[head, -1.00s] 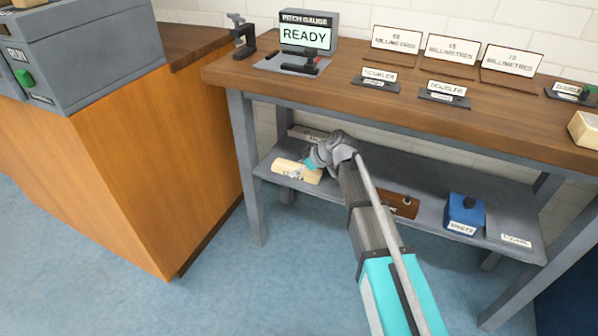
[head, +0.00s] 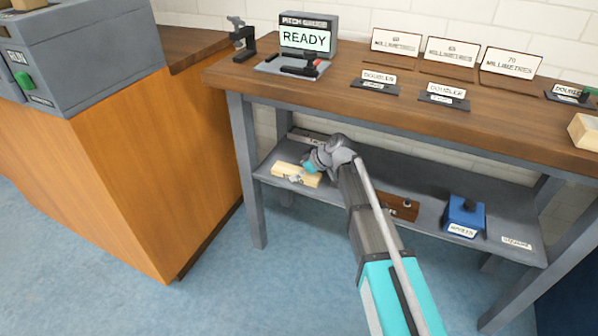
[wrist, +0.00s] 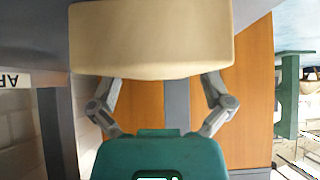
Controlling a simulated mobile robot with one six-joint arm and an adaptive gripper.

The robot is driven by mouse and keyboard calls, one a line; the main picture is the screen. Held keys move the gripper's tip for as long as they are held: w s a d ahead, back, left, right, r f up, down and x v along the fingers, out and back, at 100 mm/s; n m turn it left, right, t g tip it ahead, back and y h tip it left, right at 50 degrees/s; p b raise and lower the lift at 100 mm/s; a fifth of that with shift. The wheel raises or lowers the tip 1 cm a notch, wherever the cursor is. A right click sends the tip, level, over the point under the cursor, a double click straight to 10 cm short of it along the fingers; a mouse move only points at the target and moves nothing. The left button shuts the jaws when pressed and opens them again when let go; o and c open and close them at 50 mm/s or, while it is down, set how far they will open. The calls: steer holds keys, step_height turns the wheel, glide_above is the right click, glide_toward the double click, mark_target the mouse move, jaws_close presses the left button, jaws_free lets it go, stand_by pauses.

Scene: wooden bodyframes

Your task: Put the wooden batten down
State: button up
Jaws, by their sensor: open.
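The pale wooden batten (head: 283,170) lies on the left part of the grey lower shelf, under the bench top. My gripper (head: 297,178) is at the batten, with its fingers open. In the wrist view the batten (wrist: 150,38) fills the top middle, very close. There my gripper's two fingers (wrist: 162,82) are spread wide, and their tips reach the batten's near edge. I cannot tell whether either tip still touches the wood.
The lower shelf (head: 345,213) also bears a dark brown block (head: 402,208) and a blue box (head: 464,216) at right. The bench top above carries the pitch gauge (head: 305,38) and label stands. A wooden cabinet (head: 150,170) stands left.

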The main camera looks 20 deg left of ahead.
steer(key=shift+r, duration=0.15)
steer(key=shift+p+v, duration=0.8)
steer(key=shift+v, duration=0.1)
steer(key=p+v, duration=0.6)
steer(key=v, duration=0.2)
steer(key=shift+r, duration=0.2)
steer(key=shift+p+v, duration=0.55)
steer(key=shift+v, duration=0.4)
steer(key=shift+f, duration=0.1)
